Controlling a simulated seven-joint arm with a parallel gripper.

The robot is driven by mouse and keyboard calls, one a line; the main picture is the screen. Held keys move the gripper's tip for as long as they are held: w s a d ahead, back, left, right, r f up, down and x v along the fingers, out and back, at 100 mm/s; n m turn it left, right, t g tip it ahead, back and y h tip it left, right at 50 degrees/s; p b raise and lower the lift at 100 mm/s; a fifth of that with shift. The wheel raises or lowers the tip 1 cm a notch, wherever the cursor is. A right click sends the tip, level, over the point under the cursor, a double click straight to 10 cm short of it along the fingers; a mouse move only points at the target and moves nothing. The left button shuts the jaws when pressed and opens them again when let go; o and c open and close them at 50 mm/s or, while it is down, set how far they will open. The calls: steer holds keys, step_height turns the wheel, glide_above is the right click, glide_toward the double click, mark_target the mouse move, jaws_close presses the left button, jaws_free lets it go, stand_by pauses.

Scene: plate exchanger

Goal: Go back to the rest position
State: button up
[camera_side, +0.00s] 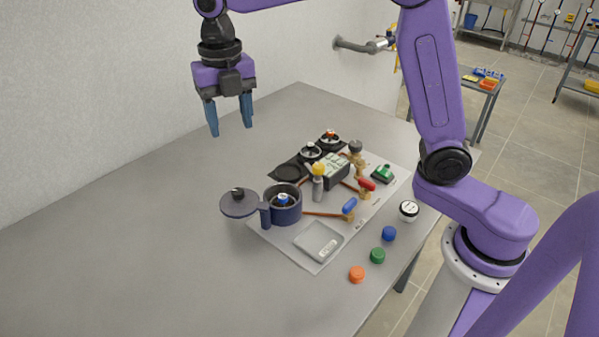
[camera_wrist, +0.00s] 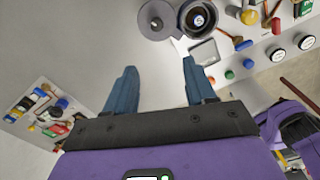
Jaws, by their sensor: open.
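My gripper (camera_side: 229,117) hangs in the air over the back left of the table, fingers pointing down. Its two blue fingers are apart with nothing between them. In the wrist view the gripper (camera_wrist: 158,80) also shows both fingers spread, with bare table between and beyond them. It is well clear of the plate exchanger set (camera_side: 330,170) on the table, which lies below and to the right of it in the side view.
A dark blue pot (camera_side: 284,212) has its round lid (camera_side: 239,204) swung out at left. A grey tray (camera_side: 318,241) lies in front. Orange (camera_side: 357,273), green (camera_side: 377,256) and blue (camera_side: 389,233) caps sit near the right edge. The left table area is bare.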

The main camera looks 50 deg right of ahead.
steer(key=s+d+f+m, duration=0.2)
steer(key=s+d+m, duration=0.2)
steer(key=s, duration=0.5)
steer(key=s+d+f+m, duration=0.3)
steer(key=s+d+m, duration=0.2)
steer(key=s+m, duration=0.3)
steer(key=s+d+f+m, duration=0.3)
steer(key=s+m, duration=0.4)
steer(key=s, duration=0.5)
steer(key=shift+s+d+f, duration=0.15)
steer(key=shift+s+d, duration=0.1)
steer(key=shift+d, duration=0.4)
